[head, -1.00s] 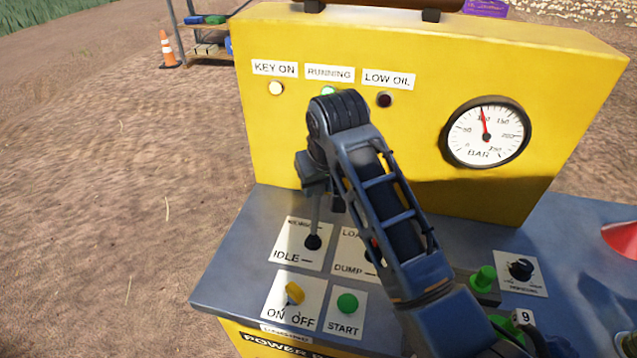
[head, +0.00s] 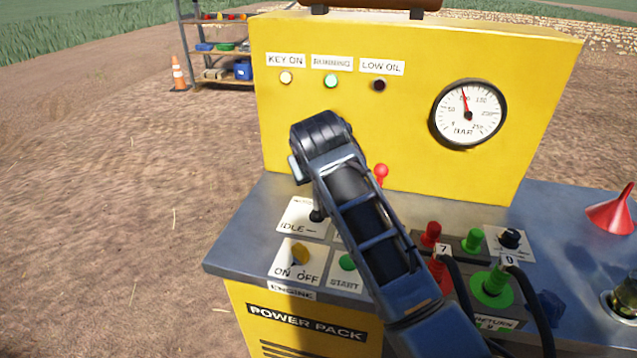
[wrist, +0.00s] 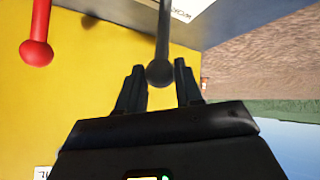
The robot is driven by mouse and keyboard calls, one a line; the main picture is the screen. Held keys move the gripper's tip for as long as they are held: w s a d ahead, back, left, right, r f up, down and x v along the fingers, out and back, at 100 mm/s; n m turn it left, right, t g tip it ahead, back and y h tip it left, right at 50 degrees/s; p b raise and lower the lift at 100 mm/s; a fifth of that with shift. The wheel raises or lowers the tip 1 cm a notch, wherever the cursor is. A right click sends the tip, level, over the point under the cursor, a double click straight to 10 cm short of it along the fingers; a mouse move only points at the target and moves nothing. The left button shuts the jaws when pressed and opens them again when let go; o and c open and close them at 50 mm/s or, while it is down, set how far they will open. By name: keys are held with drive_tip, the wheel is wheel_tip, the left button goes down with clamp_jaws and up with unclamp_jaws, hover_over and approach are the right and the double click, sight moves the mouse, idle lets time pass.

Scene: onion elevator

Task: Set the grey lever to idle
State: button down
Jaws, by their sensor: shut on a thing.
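The grey lever (wrist: 162,35) shows in the wrist view as a dark rod with a round knob. My gripper (wrist: 160,85) has its two fingers on either side of that knob and is shut on it. In the head view the lever's black base (head: 316,216) sits on the white plate marked IDLE (head: 296,226). The lever's upper part and my gripper are hidden behind my arm there, so its exact tilt cannot be told. The plate's upper label is partly covered.
A red-knobbed lever (head: 381,171) stands close to the right of my arm and shows in the wrist view (wrist: 37,50). A yellow key switch (head: 299,252) and green START button (head: 347,262) are in front. The yellow panel (head: 400,135) rises behind.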

drive_tip(key=shift+s+a+f+t+h+b, duration=0.1)
drive_tip(key=shift+s+a+f+t+b, duration=0.1)
drive_tip(key=shift+s+t, duration=0.25)
drive_tip(key=shift+s+a+f+t+h+b, duration=0.1)
drive_tip(key=shift+s+t+b, duration=0.2)
drive_tip(key=shift+s, duration=0.2)
drive_tip(key=shift+s+a+f+t+h+b, duration=0.1)
drive_tip(key=shift+s+a+t+b, duration=0.05)
drive_tip(key=shift+s+t, duration=0.35)
drive_tip(key=c, duration=0.8)
unclamp_jaws()
drive_tip(key=shift+o, duration=0.2)
drive_tip(key=v, duration=0.7)
drive_tip(key=shift+s+r, duration=0.2)
drive_tip(key=shift+s, duration=0.15)
